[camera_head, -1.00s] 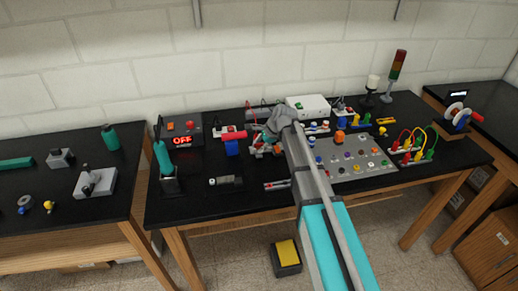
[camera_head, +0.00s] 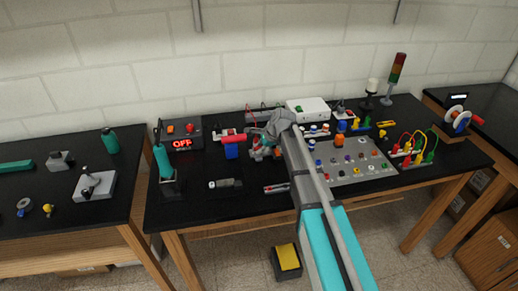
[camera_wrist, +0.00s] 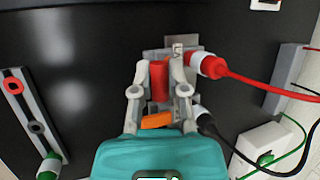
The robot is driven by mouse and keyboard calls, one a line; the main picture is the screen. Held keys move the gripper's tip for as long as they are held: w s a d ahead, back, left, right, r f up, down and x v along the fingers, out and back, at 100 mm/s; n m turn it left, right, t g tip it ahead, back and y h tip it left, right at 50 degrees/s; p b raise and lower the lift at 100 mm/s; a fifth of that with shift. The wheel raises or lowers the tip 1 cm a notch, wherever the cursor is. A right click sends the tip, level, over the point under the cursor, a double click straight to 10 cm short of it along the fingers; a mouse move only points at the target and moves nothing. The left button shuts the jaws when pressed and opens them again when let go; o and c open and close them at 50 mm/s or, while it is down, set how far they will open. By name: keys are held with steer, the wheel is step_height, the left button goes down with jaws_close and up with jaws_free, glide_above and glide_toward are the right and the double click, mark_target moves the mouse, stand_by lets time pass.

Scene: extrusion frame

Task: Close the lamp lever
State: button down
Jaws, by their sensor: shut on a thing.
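A small grey switch fixture (camera_wrist: 183,48) stands on the black bench, with a red plug (camera_wrist: 208,66) and a black-tipped plug (camera_wrist: 201,112) on its right side. A red handle (camera_wrist: 159,78), which looks like the lamp lever, stands between my fingers in the wrist view. My gripper (camera_wrist: 161,72) is closed around it, one finger on each side. An orange piece (camera_wrist: 156,120) lies nearer my palm, between the fingers. In the head view my gripper (camera_head: 265,137) covers most of the fixture, so the lever's angle is hard to tell.
A red-topped blue device (camera_head: 232,147) stands close to the left of my gripper. A white box (camera_head: 306,107) is behind on the right, and a grey button panel (camera_head: 352,165) lies to the right. Red and black cables run right from the fixture.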

mark_target(261, 168)
steer(key=shift+s+d+f+t+y+b, duration=0.25)
steer(key=shift+s+f+t+b, duration=0.3)
steer(key=shift+t+b, duration=0.35)
steer(key=t+b, duration=0.1)
steer(key=b, duration=0.1)
steer(key=s+f+n+t+y+b, duration=0.1)
steer(key=b, duration=0.1)
steer(key=shift+d+f+t, duration=0.1)
steer(key=shift+f+t, duration=0.05)
steer(key=shift+t, duration=0.25)
steer(key=t+b, duration=0.1)
steer(key=b, duration=0.1)
steer(key=f+t+y+b, duration=0.1)
steer(key=b, duration=0.2)
steer(key=n+t+y+b, duration=0.1)
steer(key=b, duration=0.1)
steer(key=shift+s+d+f+t, duration=0.1)
steer(key=shift+s+f+t, duration=0.15)
steer(key=shift+f+t, duration=0.1)
steer(key=b, duration=0.1)
steer(key=t+b, duration=0.1)
steer(key=b, duration=0.1)
steer(key=shift+f+n+y, duration=0.25)
steer(key=shift+n+y, duration=0.05)
steer(key=shift+y, duration=0.05)
steer(key=shift+t+b, duration=0.25)
steer(key=shift+b, duration=0.6)
steer(key=shift+r, duration=0.1)
